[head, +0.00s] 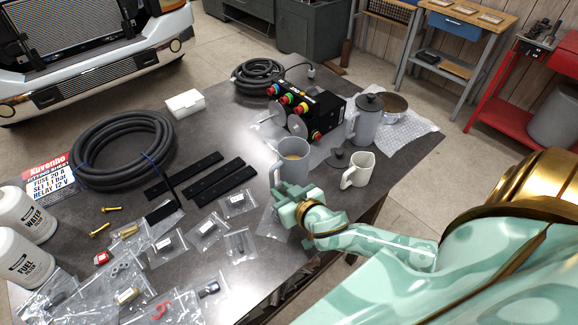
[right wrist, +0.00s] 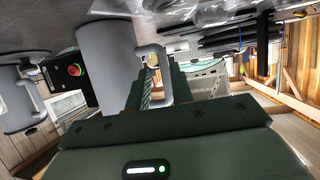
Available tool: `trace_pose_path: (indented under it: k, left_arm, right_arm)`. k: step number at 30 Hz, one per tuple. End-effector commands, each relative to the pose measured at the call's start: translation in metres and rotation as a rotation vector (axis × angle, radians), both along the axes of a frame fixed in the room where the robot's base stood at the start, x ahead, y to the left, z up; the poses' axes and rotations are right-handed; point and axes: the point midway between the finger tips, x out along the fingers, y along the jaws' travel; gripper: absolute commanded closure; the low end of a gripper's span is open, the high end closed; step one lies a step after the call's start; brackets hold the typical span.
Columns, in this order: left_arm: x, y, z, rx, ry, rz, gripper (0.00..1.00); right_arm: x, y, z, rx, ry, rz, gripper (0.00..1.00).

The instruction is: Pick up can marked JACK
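Two white cans stand at the left edge in the head view, one marked WATER (head: 24,216) and one marked FUEL (head: 20,258). I cannot make out a can marked JACK in either view. My right gripper (head: 292,199) is at the near side of a grey mug (head: 292,160) on the table. In the right wrist view, the grey mug (right wrist: 108,58) is close up, and its handle lies between the fingers of my right gripper (right wrist: 158,88). I cannot tell whether they press on it. My left gripper is not in view.
A cream mug (head: 358,170) and a grey lidded pot (head: 365,120) stand right of the grey mug. A black control box (head: 318,110) is behind it. A coiled hose (head: 122,150), black strips (head: 210,180) and several bagged parts (head: 208,230) cover the left of the table.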

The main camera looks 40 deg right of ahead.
Motion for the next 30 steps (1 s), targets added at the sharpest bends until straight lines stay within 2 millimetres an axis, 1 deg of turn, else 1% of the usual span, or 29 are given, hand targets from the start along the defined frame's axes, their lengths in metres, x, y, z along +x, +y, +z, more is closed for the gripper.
trace_pose_path:
  k: [4,9,12,20,21,22,23,30]
  left_arm:
    - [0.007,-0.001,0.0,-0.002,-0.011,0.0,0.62]
    - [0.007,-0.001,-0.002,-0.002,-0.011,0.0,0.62]
    - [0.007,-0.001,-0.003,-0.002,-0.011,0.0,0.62]
    - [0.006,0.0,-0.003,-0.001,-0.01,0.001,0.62]
    - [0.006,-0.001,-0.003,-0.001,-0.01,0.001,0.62]
    - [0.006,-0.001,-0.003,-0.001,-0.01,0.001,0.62]
    - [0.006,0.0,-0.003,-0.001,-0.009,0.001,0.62]
    - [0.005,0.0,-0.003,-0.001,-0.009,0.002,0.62]
  right_arm:
    - [0.013,0.0,-0.004,-0.002,-0.002,0.001,0.77]
    - [0.039,0.001,-0.016,-0.002,-0.001,0.001,0.77]
    - [0.048,0.001,-0.02,-0.001,0.0,0.002,0.77]
    - [0.05,0.001,-0.021,0.0,0.001,0.001,0.77]
    - [0.05,0.001,-0.021,0.0,0.001,0.001,0.88]
    - [0.05,0.001,-0.021,0.0,0.001,0.001,0.97]
    - [0.05,0.001,-0.021,0.0,0.001,0.001,1.0]
    - [0.051,0.001,-0.02,-0.001,-0.001,0.001,1.0]
